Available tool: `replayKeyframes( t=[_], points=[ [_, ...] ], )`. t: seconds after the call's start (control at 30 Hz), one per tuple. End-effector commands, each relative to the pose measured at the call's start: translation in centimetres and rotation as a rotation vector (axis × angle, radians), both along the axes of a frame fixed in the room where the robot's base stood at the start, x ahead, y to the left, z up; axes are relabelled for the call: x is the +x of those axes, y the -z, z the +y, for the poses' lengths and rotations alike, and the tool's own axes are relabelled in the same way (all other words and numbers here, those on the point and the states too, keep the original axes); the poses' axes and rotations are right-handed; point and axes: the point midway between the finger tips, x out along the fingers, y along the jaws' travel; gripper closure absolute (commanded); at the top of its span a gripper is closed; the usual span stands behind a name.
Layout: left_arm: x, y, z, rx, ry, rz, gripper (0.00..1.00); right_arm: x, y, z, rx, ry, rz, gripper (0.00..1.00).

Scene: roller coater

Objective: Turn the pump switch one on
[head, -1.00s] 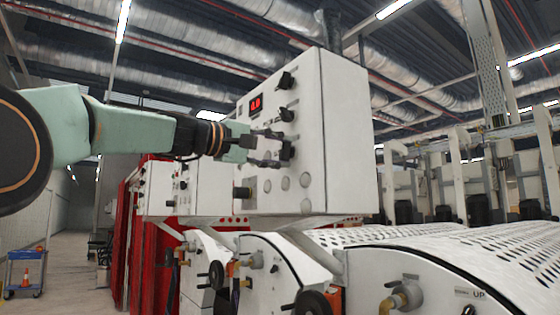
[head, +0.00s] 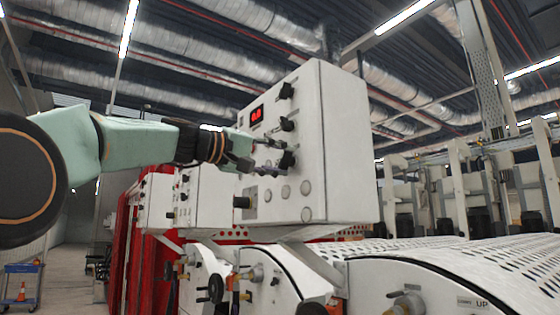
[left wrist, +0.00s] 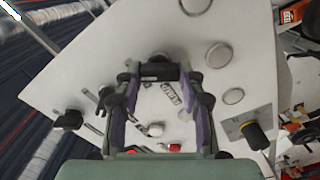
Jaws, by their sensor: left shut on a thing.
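The white control box (head: 345,150) hangs ahead of me, with a red-lit display (head: 256,114) and black rotary knobs in a column along its front's right edge. My left gripper (head: 277,157) reaches in from the left at the lowest knob (head: 288,160). In the left wrist view, its two fingers (left wrist: 160,76) are shut on the black switch knob (left wrist: 158,71), one on each side. A printed label beside it seems to read "PUMP". The knob's exact angle is partly hidden by the fingers. My right gripper is not in view.
Two more black knobs, the middle one (head: 288,125) and the top one (head: 286,91), sit above the held one. Round grey buttons (head: 285,191) and a black protruding switch (head: 241,202) are below. White perforated roller covers (head: 470,255) stand under the box.

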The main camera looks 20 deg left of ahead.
Motion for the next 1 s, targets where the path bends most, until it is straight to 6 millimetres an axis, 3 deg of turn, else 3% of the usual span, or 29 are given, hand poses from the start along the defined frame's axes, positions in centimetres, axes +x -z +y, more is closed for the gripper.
replayKeyframes(
  t=[0.13,0.17,0.4,0.77,1.0],
  points=[
    [0.2,0.7,-0.1,0.009,0.006,0.013,0.92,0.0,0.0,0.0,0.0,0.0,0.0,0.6],
    [0.2,0.7,-0.1,0.008,0.005,0.012,0.59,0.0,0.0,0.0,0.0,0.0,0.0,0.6],
    [0.1,0.4,0.0,0.005,0.003,0.007,0.39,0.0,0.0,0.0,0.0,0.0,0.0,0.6],
    [-0.2,0.1,0.2,0.002,0.001,0.002,0.38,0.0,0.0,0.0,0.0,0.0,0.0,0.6],
    [-2.3,0.0,1.8,0.0,0.002,0.001,0.38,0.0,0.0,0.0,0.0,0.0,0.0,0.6]
  ],
)
